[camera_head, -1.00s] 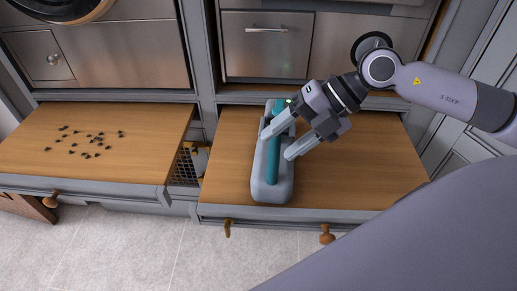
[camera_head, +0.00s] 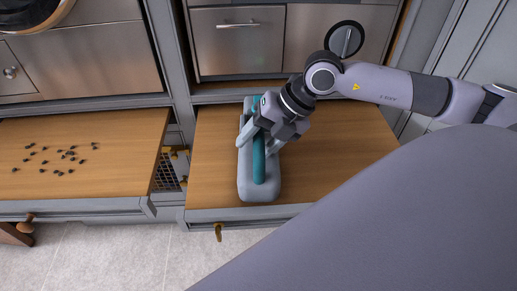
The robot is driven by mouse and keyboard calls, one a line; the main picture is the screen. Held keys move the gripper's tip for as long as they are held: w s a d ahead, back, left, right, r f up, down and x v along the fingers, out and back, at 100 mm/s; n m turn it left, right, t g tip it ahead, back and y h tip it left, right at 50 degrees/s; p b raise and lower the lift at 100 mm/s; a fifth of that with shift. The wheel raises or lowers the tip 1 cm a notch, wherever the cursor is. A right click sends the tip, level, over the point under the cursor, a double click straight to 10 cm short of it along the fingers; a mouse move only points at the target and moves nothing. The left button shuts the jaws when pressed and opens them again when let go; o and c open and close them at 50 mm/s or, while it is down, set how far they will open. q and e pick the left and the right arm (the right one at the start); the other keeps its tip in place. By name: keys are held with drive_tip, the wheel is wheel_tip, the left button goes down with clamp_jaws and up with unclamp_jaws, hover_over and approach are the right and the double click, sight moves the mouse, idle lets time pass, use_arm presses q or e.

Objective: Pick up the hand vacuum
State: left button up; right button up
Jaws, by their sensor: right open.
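The hand vacuum (camera_head: 258,188) is a grey, rounded, elongated body with a teal bar along its top. It lies on the right wooden bench top (camera_head: 340,150), its long side pointing toward me. My right gripper (camera_head: 260,145) is open and low over the vacuum, with its fingers on either side of the teal bar. The gripper body hides part of the vacuum's far half. I cannot tell whether the fingers touch it. My left gripper is not in view.
The left bench top (camera_head: 85,160) carries several small dark bits (camera_head: 60,158). A gap with a mesh panel (camera_head: 165,175) separates the two benches. Steel cabinet fronts (camera_head: 240,45) stand behind. The right bench is clear to the right of the vacuum.

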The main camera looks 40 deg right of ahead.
drive_tip(key=shift+c, duration=0.3)
clamp_jaws()
idle(1.1)
drive_tip(key=shift+w+r, duration=0.1)
drive_tip(key=shift+r, duration=0.1)
